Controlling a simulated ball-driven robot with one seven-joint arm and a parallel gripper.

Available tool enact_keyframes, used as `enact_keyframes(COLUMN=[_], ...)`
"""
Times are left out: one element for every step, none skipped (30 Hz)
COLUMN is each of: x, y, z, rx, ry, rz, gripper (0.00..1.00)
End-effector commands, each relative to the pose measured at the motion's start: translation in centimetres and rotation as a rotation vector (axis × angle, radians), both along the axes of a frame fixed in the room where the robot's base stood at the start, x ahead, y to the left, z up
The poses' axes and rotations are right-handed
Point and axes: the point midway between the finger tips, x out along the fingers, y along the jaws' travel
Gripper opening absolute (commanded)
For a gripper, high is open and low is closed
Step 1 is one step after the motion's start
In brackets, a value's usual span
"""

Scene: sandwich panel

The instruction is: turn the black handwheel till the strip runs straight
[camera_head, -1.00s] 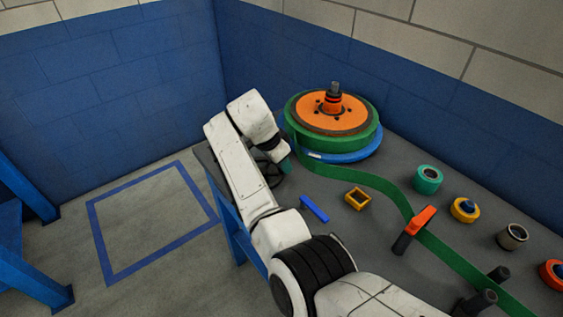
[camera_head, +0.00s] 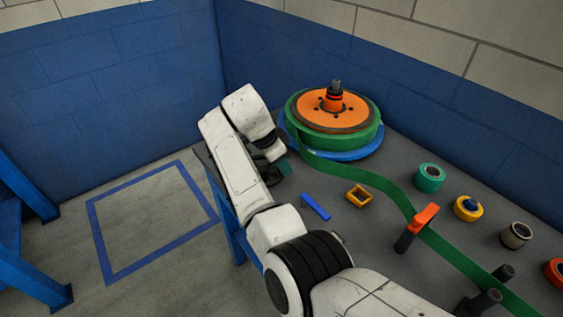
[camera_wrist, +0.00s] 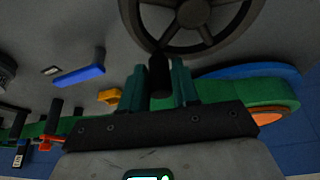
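The black handwheel (camera_wrist: 195,25) fills the top of the wrist view, cut off by its edge. Its upright black handle (camera_wrist: 160,76) stands between the two teal fingers of my gripper (camera_wrist: 160,85), which appear closed against both its sides. In the head view my wrist hides most of the wheel. The green strip (camera_head: 368,180) leaves the green reel (camera_head: 362,136) and bends in an S-curve before the orange-topped guide (camera_head: 424,217). Past the guide it runs straighter toward the lower right.
Several small rolls, including a teal one (camera_head: 430,177), stand along the right. Black posts (camera_head: 487,301) flank the strip. Blue brick walls close the back.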

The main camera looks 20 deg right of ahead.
Motion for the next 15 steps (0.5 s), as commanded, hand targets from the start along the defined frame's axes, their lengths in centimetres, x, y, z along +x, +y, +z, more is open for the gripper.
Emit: enact_keyframes(x=[0.00, 0.00, 0.01, 0.01, 0.01, 0.01, 0.02, 0.02, 0.02, 0.02, 0.02, 0.03, 0.03, 0.04, 0.06], y=[0.00, 0.00, -0.01, -0.02, -0.03, -0.03, -0.04, -0.05, -0.05, -0.06, -0.06, -0.04, -0.02, 0.03, 0.14], z=[0.00, -0.01, -0.01, 0.00, 0.00, 0.00, 0.01, 0.01, 0.01, 0.01, 0.01, 0.04, 0.11, 0.22, 0.47], rx=[0.000, -0.001, -0.001, -0.001, -0.001, -0.001, -0.001, -0.001, -0.001, -0.001, -0.001, -0.001, -0.001, -0.001, -0.001], ry=[0.000, 0.000, 0.000, 0.000, -0.001, -0.001, -0.001, -0.001, -0.001, -0.001, -0.001, -0.001, -0.002, -0.002, -0.003], rz=[0.000, 0.000, 0.000, 0.000, 0.000, 0.000, -0.001, -0.001, -0.001, -0.001, -0.001, -0.001, 0.000, 0.000, 0.000], gripper=[0.36, 0.38, 0.42, 0.45, 0.48, 0.50, 0.50, 0.50, 0.50, 0.50, 0.50, 0.50, 0.50, 0.50, 0.50])
